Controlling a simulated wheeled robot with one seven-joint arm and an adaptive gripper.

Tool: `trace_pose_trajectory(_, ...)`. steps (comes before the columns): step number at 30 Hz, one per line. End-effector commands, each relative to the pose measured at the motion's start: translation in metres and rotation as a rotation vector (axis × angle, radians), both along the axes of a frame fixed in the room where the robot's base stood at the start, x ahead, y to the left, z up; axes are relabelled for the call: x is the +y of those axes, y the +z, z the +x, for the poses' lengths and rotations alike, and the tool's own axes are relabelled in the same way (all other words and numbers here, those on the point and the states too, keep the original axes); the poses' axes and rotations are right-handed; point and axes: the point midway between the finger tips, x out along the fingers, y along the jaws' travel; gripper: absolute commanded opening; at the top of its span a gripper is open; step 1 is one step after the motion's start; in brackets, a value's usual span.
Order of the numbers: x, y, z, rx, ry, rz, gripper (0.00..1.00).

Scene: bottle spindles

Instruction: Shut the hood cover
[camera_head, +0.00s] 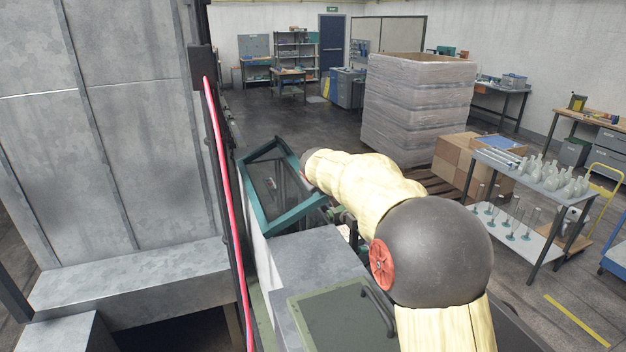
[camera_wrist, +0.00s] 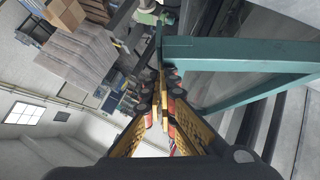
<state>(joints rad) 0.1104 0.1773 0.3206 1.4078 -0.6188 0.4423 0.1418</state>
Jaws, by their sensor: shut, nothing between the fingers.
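The hood cover (camera_head: 268,183) is a teal-framed panel with a dark pane, standing tilted up beyond the grey cabinet top in the head view. Its teal frame (camera_wrist: 235,52) fills the upper right of the wrist view. My gripper (camera_wrist: 163,76) is shut and empty, with its fingertips close beside the left corner of that frame. I cannot tell whether they touch it. In the head view my arm reaches to the cover's right side, and the gripper is hidden behind my arm.
A large grey metal housing (camera_head: 120,150) stands on the left, with a red line along its edge. A green lid with a handle (camera_head: 340,322) lies in front. A wrapped pallet stack (camera_head: 418,105) and a trolley with bottles and spindles (camera_head: 525,185) stand to the right.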

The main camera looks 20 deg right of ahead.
Motion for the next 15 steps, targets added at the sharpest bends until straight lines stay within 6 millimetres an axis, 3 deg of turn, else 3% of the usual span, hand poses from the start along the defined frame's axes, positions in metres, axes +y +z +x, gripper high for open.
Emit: trace_pose_trajectory(15,-0.035,-0.077,0.0,0.001,-0.001,-0.002,0.0)
